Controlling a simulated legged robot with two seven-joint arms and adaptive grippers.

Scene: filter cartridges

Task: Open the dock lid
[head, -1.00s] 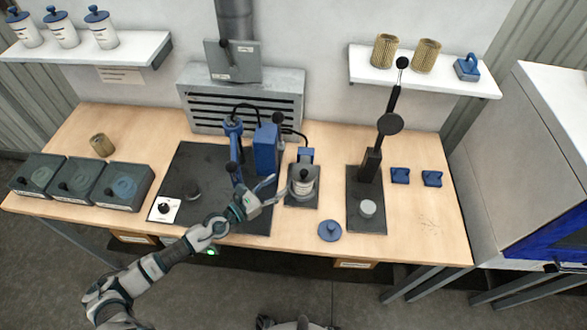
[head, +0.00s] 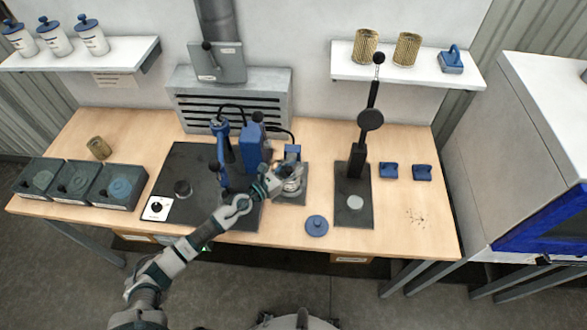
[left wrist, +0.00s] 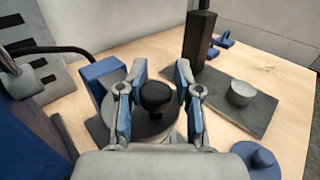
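The dock (head: 292,152) stands right of the blue press on the table, with a blue block at its back. Its round grey lid (left wrist: 148,128) has a black knob (left wrist: 156,97) on top, seen in the left wrist view. The lid looks closed. My left gripper (head: 286,180) is over the dock and covers most of it in the head view. In the left wrist view its two blue-padded fingers (left wrist: 162,75) stand apart, one on each side of the knob, with small gaps. My right gripper is not in view.
A blue press (head: 252,145) stands close left of the dock. A dark plate (head: 361,212) with a black lever stand is to the right. A loose blue disc (head: 316,226) lies in front. Bare wood (head: 415,225) is clear at the far right.

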